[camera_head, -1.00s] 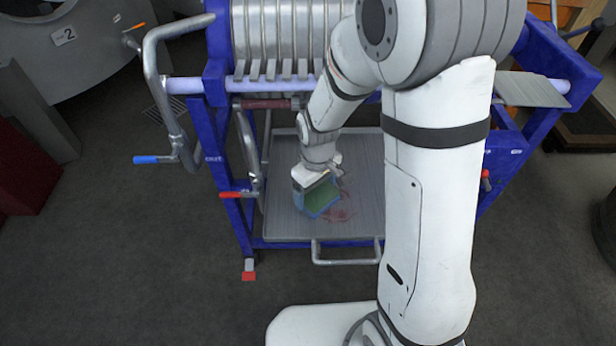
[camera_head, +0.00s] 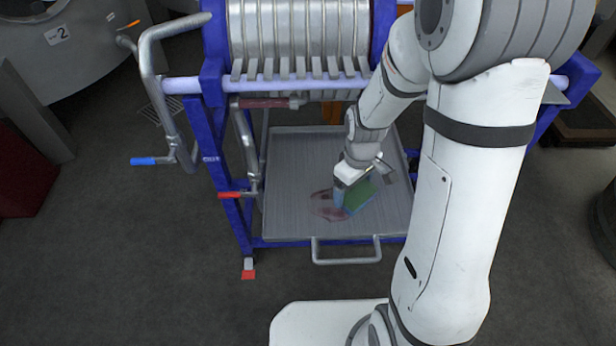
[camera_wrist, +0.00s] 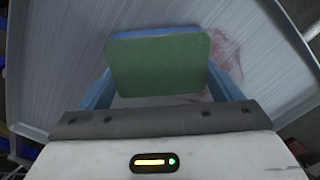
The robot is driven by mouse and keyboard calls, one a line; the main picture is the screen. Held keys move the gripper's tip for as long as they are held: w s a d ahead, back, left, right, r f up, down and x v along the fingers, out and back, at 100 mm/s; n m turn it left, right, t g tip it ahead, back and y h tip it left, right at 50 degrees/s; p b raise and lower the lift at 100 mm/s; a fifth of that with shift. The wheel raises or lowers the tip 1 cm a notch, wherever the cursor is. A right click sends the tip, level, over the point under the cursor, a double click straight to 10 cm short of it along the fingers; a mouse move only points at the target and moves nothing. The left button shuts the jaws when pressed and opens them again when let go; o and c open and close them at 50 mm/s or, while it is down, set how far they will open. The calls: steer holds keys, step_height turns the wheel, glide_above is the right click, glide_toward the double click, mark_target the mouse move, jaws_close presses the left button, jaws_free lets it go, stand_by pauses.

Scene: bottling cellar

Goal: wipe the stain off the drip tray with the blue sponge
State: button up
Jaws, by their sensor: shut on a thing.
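My gripper (camera_head: 350,192) is shut on the blue sponge (camera_head: 358,196), low over the drip tray (camera_head: 296,160). The sponge has a green face, which fills the middle of the wrist view (camera_wrist: 158,66) between the two blue fingers. The grey metal drip tray also shows around it in the wrist view (camera_wrist: 60,45). A reddish stain (camera_head: 324,205) lies on the tray, mostly to the left of the sponge in the head view. In the wrist view the stain (camera_wrist: 226,55) shows to the right of the sponge. I cannot tell whether the sponge touches the tray.
The tray sits inside a blue frame (camera_head: 228,215) under a ribbed metal press (camera_head: 300,35). A tray handle (camera_head: 346,258) sticks out at the front. The floor in front is clear.

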steer(key=shift+a+r+p, duration=0.1)
steer(key=shift+r+p, duration=2.65)
steer(key=shift+r, duration=1.3)
